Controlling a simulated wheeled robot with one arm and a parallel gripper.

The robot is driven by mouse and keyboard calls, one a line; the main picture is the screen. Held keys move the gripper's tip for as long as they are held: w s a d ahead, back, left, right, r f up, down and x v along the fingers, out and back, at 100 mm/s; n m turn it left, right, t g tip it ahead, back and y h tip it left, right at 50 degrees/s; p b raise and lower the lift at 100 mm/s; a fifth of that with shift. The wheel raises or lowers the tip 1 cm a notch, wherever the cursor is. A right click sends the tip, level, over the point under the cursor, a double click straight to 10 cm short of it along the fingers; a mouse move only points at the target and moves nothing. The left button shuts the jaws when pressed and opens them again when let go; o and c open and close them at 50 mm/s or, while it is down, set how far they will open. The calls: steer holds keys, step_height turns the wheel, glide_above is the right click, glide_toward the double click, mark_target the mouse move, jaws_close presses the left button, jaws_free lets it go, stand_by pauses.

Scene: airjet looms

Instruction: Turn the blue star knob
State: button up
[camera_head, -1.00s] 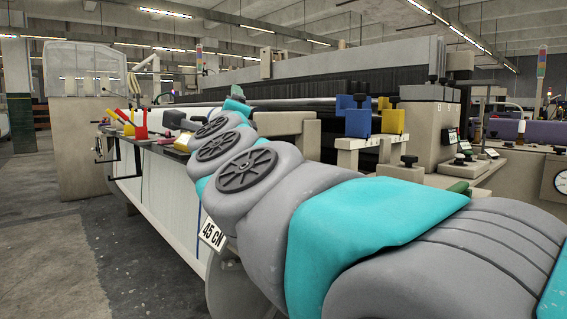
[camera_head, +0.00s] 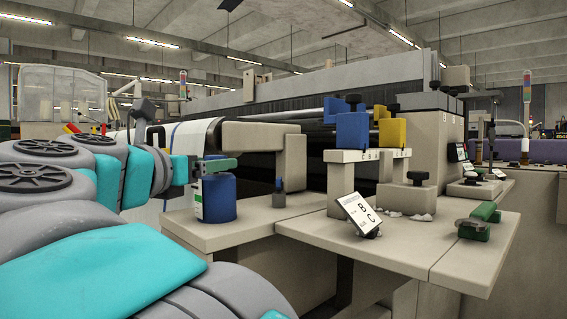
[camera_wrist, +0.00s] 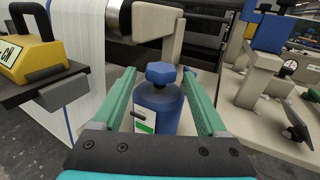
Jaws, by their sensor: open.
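A blue container (camera_head: 219,199) with a white and green label stands upright on the beige table ledge. In the wrist view, a blue faceted knob (camera_wrist: 160,73) sits on top of this container (camera_wrist: 159,104). My gripper (camera_wrist: 159,72) is open, with one green finger on each side of the knob and the container's upper part. I see a gap on both sides, so the fingers look apart from the knob. In the head view my gripper (camera_head: 213,165) is at the container's top and mostly hides the knob.
A beige bracket (camera_head: 262,136) stands close behind the container. Blue (camera_head: 352,130) and yellow (camera_head: 392,132) blocks with black knobs stand on a support to the right. A tilted sign (camera_head: 359,213) and a green-handled part (camera_head: 479,224) are on the ledge. A yellow box (camera_wrist: 38,58) is at left.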

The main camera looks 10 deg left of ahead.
steer(key=x, duration=0.5)
steer(key=shift+w+d, duration=0.15)
steer(key=shift+w, duration=0.2)
steer(key=shift+c, duration=0.2)
jaws_close()
